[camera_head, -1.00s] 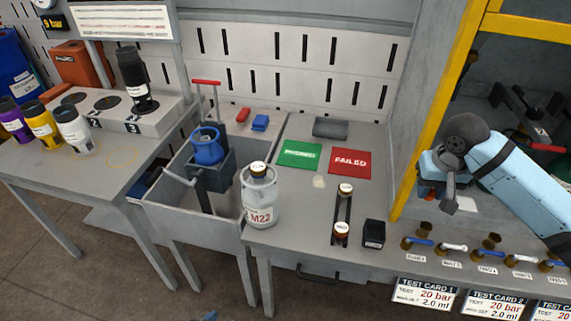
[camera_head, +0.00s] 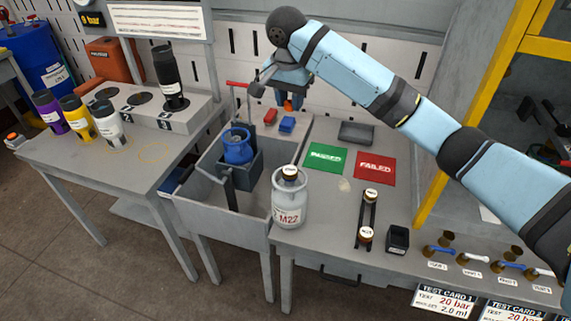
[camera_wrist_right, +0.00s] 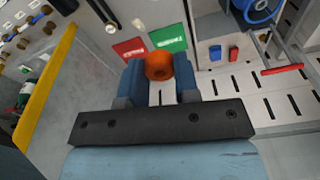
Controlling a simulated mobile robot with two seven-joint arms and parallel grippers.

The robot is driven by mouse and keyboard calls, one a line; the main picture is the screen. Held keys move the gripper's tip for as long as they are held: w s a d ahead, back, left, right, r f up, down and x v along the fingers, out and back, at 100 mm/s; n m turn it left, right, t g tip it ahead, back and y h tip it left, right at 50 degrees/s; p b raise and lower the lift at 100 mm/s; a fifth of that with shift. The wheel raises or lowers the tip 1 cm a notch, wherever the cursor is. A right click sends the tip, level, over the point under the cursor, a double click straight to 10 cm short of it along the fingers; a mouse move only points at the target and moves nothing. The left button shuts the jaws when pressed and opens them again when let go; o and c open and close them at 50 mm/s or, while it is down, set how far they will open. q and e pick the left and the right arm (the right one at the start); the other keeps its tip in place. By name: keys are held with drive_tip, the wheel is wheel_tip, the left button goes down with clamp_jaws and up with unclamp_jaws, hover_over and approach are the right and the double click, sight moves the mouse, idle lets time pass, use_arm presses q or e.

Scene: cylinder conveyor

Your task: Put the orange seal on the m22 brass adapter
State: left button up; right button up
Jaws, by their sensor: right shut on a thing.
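My right gripper (camera_head: 290,102) is over the back of the sink area in the head view, high above the surfaces. In the right wrist view its fingers (camera_wrist_right: 159,72) are shut on the orange seal (camera_wrist_right: 159,65), which shows as a round orange piece at the fingertips. My left gripper is out of view.
A blue cylinder (camera_head: 238,147) stands in the sink (camera_head: 194,196). Green (camera_head: 326,158) and red (camera_head: 375,168) mats lie on the right bench, by a grey tray (camera_head: 356,132). A black box (camera_head: 398,239) is beside the rack. A yellow frame (camera_head: 470,115) stands at right.

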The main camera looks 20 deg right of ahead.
sight(290, 169)
wheel_tip(290, 169, down, 20)
drive_tip(key=shift+d+r, duration=0.15)
idle(0.3)
drive_tip(key=o, duration=0.9)
drive_tip(key=shift+p, duration=0.3)
